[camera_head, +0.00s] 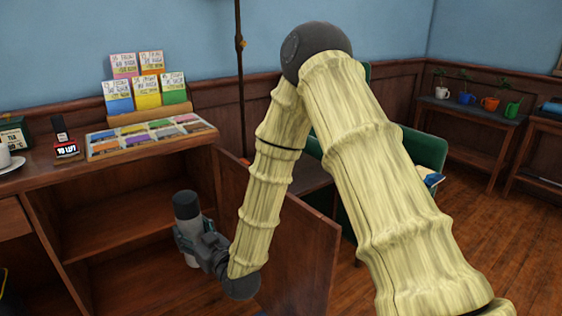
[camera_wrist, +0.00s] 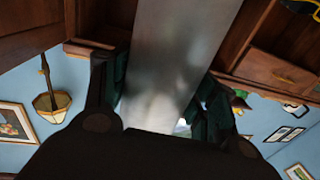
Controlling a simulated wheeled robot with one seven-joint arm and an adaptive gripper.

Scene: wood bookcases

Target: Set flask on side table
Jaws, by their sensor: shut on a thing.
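The flask (camera_head: 187,206) has a dark cap and a grey metal body. It is upright in front of the open lower shelves of the wooden cabinet. My gripper (camera_head: 190,238) is shut around its body, and the fingers hide part of it. In the wrist view the flask (camera_wrist: 182,45) is a smooth silvery cylinder between the dark green finger pads of my gripper (camera_wrist: 163,100). A low dark wooden top (camera_head: 311,175), perhaps the side table, shows behind my arm beside the green armchair (camera_head: 424,150). My arm hides much of it.
An open cabinet door (camera_head: 300,262) stands to the right of the flask. Floor is clear at right.

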